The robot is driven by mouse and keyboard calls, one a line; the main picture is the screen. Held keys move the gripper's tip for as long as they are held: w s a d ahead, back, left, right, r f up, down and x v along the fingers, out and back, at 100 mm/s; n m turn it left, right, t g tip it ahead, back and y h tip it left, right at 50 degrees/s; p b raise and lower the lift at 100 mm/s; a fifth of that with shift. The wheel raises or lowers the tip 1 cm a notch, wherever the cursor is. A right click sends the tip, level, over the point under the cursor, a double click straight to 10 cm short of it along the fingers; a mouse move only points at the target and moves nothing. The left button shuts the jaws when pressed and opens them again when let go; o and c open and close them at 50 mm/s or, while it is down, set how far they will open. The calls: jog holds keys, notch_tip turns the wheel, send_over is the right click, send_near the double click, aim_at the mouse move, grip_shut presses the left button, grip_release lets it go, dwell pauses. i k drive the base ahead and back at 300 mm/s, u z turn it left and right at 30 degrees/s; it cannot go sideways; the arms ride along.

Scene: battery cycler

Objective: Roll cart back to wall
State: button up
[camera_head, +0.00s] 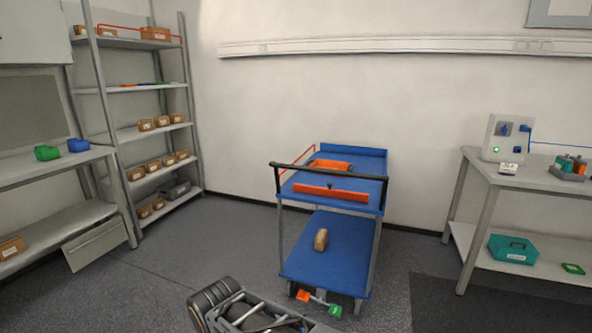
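A blue two-shelf cart (342,240) stands on the grey floor in the middle of the view, its far end close to the white wall (300,110). Its dark push handle (318,170) runs across the near end. An orange item lies on the top shelf, an orange bar sits across it nearer the handle, and a small brown box lies on the lower shelf. An orange pedal and a green pedal show at the cart's near foot. My gripper (260,318) seems to show at the bottom edge, below and left of the cart, apart from it. Its fingers are not clear.
A metal shelf rack (150,130) with several small boxes stands left. A bench (90,158) with green and blue bins is at far left. A table (520,180) with a white device (503,140) and a teal case stands right. The floor left of the cart is free.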

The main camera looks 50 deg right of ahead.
aim_at(346, 265)
jog(key=z, duration=0.25)
jog(key=i, duration=1.05)
jog(key=z, duration=0.6)
